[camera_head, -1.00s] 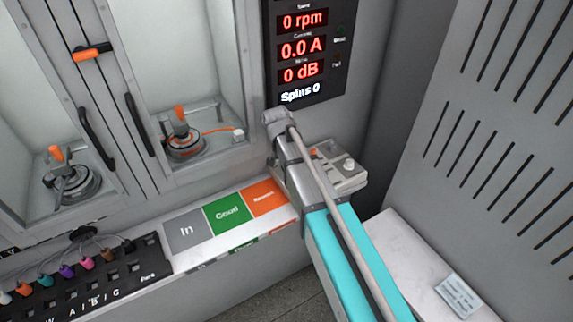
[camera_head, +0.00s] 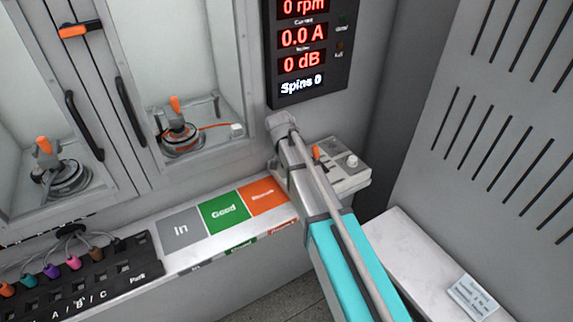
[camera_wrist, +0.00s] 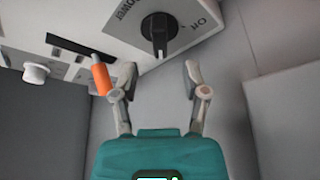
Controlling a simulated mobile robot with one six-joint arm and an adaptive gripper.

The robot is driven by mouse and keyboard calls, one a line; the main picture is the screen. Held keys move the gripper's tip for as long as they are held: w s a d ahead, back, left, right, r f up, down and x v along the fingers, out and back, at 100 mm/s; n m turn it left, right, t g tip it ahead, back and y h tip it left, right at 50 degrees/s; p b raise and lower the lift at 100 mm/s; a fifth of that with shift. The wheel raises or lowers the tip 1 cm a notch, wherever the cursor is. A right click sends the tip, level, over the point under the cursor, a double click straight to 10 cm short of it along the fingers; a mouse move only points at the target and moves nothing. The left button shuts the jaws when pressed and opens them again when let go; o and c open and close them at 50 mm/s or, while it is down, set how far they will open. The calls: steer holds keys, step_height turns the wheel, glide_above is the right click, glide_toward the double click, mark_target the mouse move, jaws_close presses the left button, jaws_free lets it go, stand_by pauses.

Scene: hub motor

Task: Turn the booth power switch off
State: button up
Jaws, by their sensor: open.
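The power switch (camera_wrist: 160,30) is a black rotary knob with a pointer on a white panel, at the top middle of the wrist view. In the head view my arm hides the gripper and the switch does not show. The control box (camera_head: 348,181) shows there just right of my arm.
An orange lever (camera_wrist: 101,76) stands close to my left finger in the wrist view, with a white knob (camera_wrist: 35,72) further left. The readout (camera_head: 302,60) shows zeros. A coloured sorting shelf (camera_head: 225,211) lies left of my arm, and a slotted wall (camera_head: 500,140) stands right.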

steer(key=shift+b+x, duration=2.1)
steer(key=shift+x, duration=0.5)
